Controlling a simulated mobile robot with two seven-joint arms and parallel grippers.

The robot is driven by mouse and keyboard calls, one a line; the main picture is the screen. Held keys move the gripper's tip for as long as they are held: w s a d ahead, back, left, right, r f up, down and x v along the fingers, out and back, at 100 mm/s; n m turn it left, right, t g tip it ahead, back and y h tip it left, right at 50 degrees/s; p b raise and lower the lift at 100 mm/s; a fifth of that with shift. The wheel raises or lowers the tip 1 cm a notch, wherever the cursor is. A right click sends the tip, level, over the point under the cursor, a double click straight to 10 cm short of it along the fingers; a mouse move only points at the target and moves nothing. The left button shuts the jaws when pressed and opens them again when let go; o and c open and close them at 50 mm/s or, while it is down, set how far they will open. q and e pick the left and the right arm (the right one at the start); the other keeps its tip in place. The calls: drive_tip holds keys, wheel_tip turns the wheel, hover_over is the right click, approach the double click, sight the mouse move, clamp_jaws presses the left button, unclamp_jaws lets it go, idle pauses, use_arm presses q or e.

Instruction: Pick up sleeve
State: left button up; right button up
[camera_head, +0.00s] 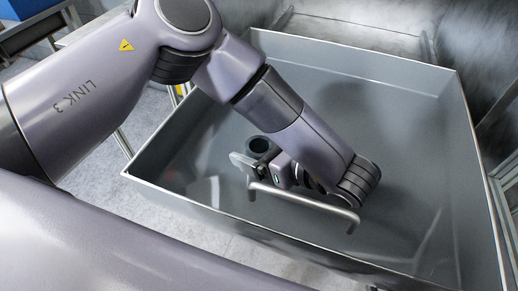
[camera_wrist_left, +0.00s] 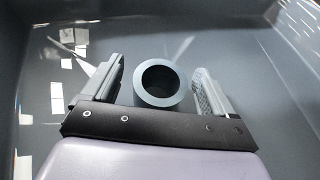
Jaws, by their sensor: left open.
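The sleeve is a short grey-blue ring with a dark round hole. In the left wrist view the sleeve (camera_wrist_left: 161,101) stands between the two fingers of my left gripper (camera_wrist_left: 158,70), with its opening facing the camera. The lower part of the sleeve is hidden. My right gripper is not in view.
The bin's upright walls surround my left gripper; its floor (camera_head: 415,225) is bare on the right. A blue object (camera_head: 22,12) is at the top left, outside the bin.

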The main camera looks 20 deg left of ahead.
use_arm(q)
drive_tip(key=shift+x, duration=0.95)
drive_tip(key=c, duration=1.4)
drive_tip(key=shift+r, duration=0.15)
